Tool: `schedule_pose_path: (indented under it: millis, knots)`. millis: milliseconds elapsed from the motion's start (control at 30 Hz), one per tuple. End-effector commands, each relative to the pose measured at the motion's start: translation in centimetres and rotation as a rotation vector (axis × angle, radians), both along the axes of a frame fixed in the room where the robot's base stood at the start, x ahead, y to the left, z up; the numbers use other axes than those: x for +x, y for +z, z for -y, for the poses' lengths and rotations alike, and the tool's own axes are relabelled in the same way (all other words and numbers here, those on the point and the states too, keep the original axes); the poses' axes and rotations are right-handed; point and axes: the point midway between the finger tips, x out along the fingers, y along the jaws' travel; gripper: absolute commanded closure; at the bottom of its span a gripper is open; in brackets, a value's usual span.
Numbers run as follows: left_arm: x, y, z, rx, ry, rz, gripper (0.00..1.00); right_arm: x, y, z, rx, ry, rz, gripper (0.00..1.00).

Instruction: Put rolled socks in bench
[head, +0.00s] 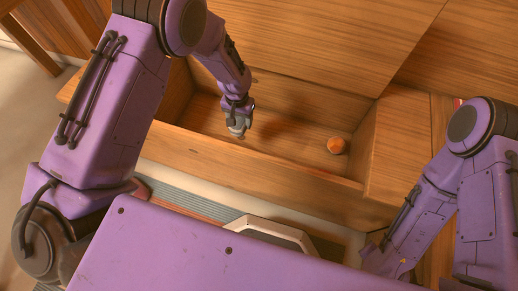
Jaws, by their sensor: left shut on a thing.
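The wooden bench (200,152) is open, with its lid (310,40) raised at the back. Its long compartment shows from above. An orange rolled pair of socks (337,145) lies on the compartment floor near the right end. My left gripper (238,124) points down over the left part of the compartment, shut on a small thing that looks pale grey. The fingers mostly hide it, so I cannot tell its shape well; it may be rolled socks. My right arm is at the right, and its gripper does not show.
A small red thing (458,103) shows at the right, partly behind my right arm. The bench's closed right section (398,145) borders the compartment. The front wall stands between my body and the compartment. A grey striped rug (190,200) lies on the floor in front.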

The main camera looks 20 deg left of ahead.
Motion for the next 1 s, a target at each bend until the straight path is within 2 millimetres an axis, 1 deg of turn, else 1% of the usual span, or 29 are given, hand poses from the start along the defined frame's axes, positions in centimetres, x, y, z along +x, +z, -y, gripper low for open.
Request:
schedule_pose_path:
  millis: [33, 67, 233, 300, 467, 600, 833, 933, 967, 1000]
  knots:
    - [0.0, -1.0, 0.0, 0.0, 0.0, 0.001, 0.69, 0.0, -1.0, 0.0, 0.0, 0.0, 0.0, 0.57]
    - [0.0, -1.4, 0.0, 0.0, 0.0, 0.0, 0.69, 0.0, -1.2, 0.0, 0.0, 0.0, 0.0, 0.57]
    - [-0.1, -5.2, 0.0, 0.0, -0.001, -0.002, 0.69, 0.0, -2.8, 0.0, 0.0, -0.001, 0.0, 0.57]
    - [0.0, -6.3, 0.0, 0.0, 0.0, 0.0, 0.69, -0.1, -3.2, -0.1, 0.001, -0.001, -0.001, 0.57]
    - [0.0, -8.1, 0.0, 0.0, 0.0, -0.001, 0.69, -0.1, -3.9, -0.1, 0.003, -0.002, -0.001, 0.57]
    - [-0.1, -10.6, 0.0, 0.0, 0.0, -0.001, 0.69, -0.2, -5.0, -0.2, 0.004, -0.003, -0.003, 0.57]
    - [0.0, -10.5, 0.0, 0.0, 0.0, 0.001, 0.69, -0.2, -4.8, -0.2, 0.005, -0.003, -0.004, 0.57]
    - [0.0, -10.8, 0.0, 0.0, 0.0, 0.001, 0.69, -0.2, -4.9, -0.2, 0.005, -0.003, -0.004, 0.57]
    - [0.0, -10.8, 0.0, 0.0, 0.0, 0.001, 0.36, -0.3, -4.9, -0.2, 0.005, -0.003, -0.004, 0.57]
    - [0.0, -10.7, 0.0, 0.0, 0.0, 0.001, 0.23, -0.2, -4.9, -0.2, 0.005, -0.003, -0.004, 0.57]
